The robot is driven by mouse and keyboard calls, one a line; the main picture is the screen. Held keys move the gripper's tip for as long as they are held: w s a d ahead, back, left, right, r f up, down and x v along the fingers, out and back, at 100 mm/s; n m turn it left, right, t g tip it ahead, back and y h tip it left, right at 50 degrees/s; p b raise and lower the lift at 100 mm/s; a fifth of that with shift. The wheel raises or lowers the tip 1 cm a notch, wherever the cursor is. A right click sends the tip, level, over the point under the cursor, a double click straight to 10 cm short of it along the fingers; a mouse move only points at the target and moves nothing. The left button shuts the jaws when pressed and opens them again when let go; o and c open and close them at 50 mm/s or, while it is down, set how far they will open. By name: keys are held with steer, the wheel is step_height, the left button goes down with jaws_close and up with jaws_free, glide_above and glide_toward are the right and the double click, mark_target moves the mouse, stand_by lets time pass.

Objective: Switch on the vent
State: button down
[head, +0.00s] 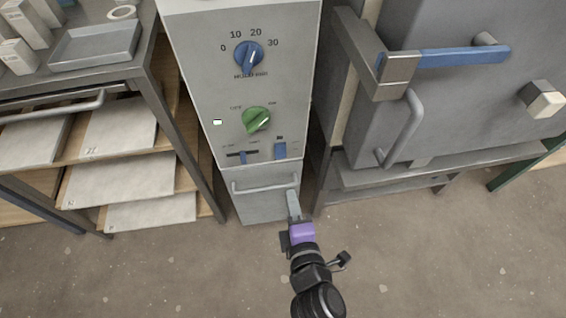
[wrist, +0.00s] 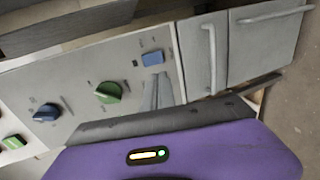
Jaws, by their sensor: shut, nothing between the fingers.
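A grey control cabinet (head: 195,90) stands in the middle of the head view. The small labels are too blurred to tell which control is the vent's. The blue switch (wrist: 153,58) and green knob (wrist: 107,92) also show in the wrist view. My gripper (head: 293,203) is shut and empty, in front of the cabinet's lower part, below the controls in the picture.
A handled drawer front (head: 258,204) lies below the controls. A shelf rack with pale slabs (head: 118,187) stands left. A large grey unit with a blue-barred latch (head: 450,56) and a handle (head: 404,130) stands close on the right. The floor in front is clear.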

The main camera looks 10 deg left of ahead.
mark_target(281, 157)
steer(key=b+x, duration=0.2)
steer(key=x, duration=1.1)
steer(key=shift+w, duration=0.1)
steer(key=shift+w+f+t+b, duration=0.1)
steer(key=shift+w+t+b, duration=0.15)
steer(key=shift+b, duration=0.95)
steer(key=shift+s, duration=0.15)
